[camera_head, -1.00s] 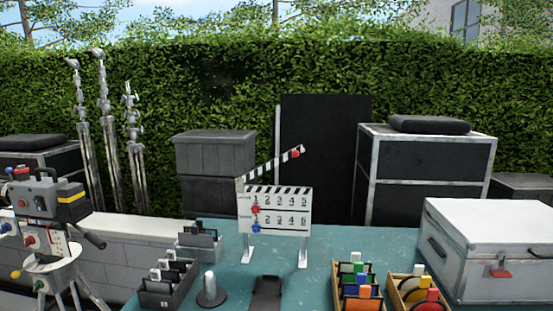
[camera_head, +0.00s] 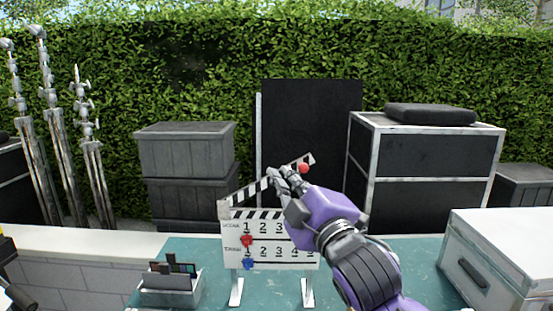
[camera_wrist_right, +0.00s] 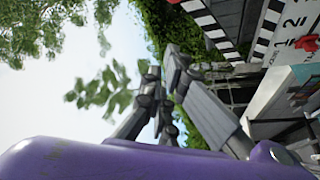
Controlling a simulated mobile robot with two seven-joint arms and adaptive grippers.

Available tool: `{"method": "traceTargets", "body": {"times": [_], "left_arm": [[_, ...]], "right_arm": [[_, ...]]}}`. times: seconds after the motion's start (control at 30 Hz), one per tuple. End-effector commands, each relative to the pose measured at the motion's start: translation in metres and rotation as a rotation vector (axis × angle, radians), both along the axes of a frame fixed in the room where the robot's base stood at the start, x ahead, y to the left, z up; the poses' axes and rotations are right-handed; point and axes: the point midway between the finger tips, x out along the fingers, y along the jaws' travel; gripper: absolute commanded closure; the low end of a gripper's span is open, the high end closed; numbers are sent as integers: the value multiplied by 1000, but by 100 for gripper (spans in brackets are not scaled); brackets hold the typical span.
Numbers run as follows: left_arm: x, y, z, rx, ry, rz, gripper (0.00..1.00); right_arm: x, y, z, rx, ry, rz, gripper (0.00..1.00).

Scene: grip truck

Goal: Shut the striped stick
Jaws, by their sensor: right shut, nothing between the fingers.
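The striped stick (camera_head: 247,193) is the black-and-white clapper arm on top of the white clapperboard (camera_head: 262,240). It is hinged at the left and raised at an angle, open, with a red knob (camera_head: 304,168) near its free end. My right gripper (camera_head: 277,173) is shut and empty. In the head view it overlaps the stick's middle, left of the knob; I cannot tell whether it touches. In the right wrist view the stick (camera_wrist_right: 208,22) shows at the top, beside my fingertips (camera_wrist_right: 166,72). My forearm hides the board's right part. My left gripper is not in view.
The board stands on two white feet on a teal table (camera_head: 190,246). A grey box of dark cards (camera_head: 170,290) is at its left. A white case (camera_head: 505,255) stands at the right. Dark crates (camera_head: 187,150) and a black panel (camera_head: 310,125) are behind.

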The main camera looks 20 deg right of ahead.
Motion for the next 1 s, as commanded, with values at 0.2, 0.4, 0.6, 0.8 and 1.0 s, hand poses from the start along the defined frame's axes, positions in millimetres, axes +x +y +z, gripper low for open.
{"method": "traceTargets", "body": {"times": [0.2, 0.4, 0.6, 0.8, 1.0], "left_arm": [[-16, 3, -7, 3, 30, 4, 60], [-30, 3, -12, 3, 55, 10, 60], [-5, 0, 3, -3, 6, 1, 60], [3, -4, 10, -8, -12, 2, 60], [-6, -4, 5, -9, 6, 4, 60]], "right_arm": [[16, 1, -2, -37, 9, -12, 100], [54, 6, 7, -34, 7, -10, 100], [96, 11, 15, -34, 8, -11, 100], [96, -13, 2, -36, 9, -12, 100], [94, -23, -3, -36, 8, -11, 100]]}}
